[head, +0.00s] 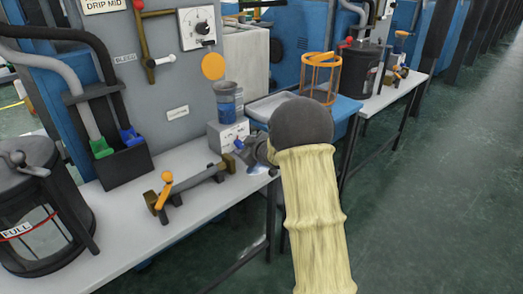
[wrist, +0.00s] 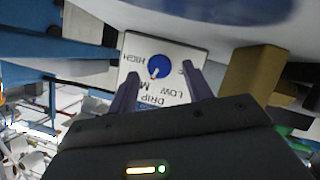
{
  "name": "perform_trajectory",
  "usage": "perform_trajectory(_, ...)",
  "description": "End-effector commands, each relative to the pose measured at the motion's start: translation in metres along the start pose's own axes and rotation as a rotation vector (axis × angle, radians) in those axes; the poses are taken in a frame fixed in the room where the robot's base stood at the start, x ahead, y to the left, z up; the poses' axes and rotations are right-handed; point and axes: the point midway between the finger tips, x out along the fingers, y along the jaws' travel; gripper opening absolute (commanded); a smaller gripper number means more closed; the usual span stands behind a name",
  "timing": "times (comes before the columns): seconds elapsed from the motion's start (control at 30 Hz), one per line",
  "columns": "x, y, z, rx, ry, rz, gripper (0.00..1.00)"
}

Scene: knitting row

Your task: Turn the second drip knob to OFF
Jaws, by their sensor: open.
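A round blue drip knob (wrist: 160,66) sits on a white plate (wrist: 178,96) marked HIGH, LOW and DRIP in the wrist view. Its pale, red-tipped pointer is directed at a partly hidden mark starting with M. The OFF mark cannot be read. My gripper (wrist: 160,71) is open, with one purple finger on each side of the knob; I cannot tell if they touch it. In the head view my gripper (head: 243,151) is at the front of a white box (head: 226,130) under a blue cup (head: 228,102). The knob's face is not clear there.
A bench (head: 115,220) carries an orange-handled valve (head: 165,190) left of my gripper and a black-lidded jar (head: 30,195). A panel above holds a black-knobbed dial (head: 202,28). The floor at right is clear.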

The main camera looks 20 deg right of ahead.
Motion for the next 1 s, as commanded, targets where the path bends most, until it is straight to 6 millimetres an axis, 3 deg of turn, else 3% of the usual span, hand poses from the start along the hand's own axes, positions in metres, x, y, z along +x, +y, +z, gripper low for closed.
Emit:
perform_trajectory(0.7, -0.139, 0.001, -0.001, 0.001, -0.003, 0.002, 0.50)
perform_trajectory(1.0, -0.157, 0.000, 0.001, 0.000, -0.002, 0.000, 0.50)
